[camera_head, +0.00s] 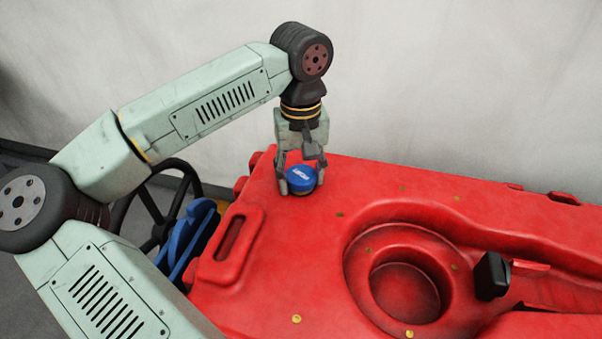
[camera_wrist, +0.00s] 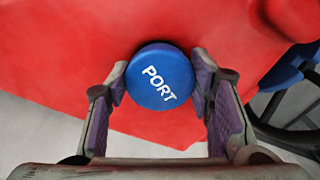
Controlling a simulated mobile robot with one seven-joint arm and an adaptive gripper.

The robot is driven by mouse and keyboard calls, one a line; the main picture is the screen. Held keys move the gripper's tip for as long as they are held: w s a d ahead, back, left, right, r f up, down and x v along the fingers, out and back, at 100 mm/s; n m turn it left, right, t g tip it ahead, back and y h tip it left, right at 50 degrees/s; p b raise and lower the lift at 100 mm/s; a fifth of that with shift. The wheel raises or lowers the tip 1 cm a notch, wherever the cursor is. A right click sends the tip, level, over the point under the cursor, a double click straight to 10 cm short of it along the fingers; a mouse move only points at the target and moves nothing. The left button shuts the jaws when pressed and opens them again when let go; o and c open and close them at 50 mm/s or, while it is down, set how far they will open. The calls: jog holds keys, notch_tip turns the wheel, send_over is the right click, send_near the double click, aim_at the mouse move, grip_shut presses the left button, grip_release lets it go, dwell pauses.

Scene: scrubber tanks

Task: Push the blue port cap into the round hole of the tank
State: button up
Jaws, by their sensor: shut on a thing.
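The blue port cap (camera_head: 301,178) is round with white lettering and a dark lower edge in the head view. In the wrist view the cap (camera_wrist: 160,77) reads "PORT" and sits between both fingers. My gripper (camera_head: 300,179) is shut on the cap, a finger on each side, pointing down over the far left part of the red tank (camera_head: 330,230). In the wrist view my gripper (camera_wrist: 161,84) touches the cap on both sides. The small hole for the cap is not seen; the cap and fingers hide the surface under them. I cannot tell whether the cap touches the tank.
A large round recess (camera_head: 405,285) lies in the tank's top, with a black block (camera_head: 491,276) at its right. A handle slot (camera_head: 229,238) is at the left. A dark wheel (camera_head: 150,205) and blue part (camera_head: 188,238) stand left. A pale wall (camera_head: 430,80) rises behind.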

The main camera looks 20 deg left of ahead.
jog(key=shift+f, duration=0.1)
jog(key=o, duration=1)
jog(key=shift+o, duration=0.3)
jog(key=o, duration=0.4)
jog(key=shift+r+p, duration=1.7)
jog(key=shift+r, duration=1.1)
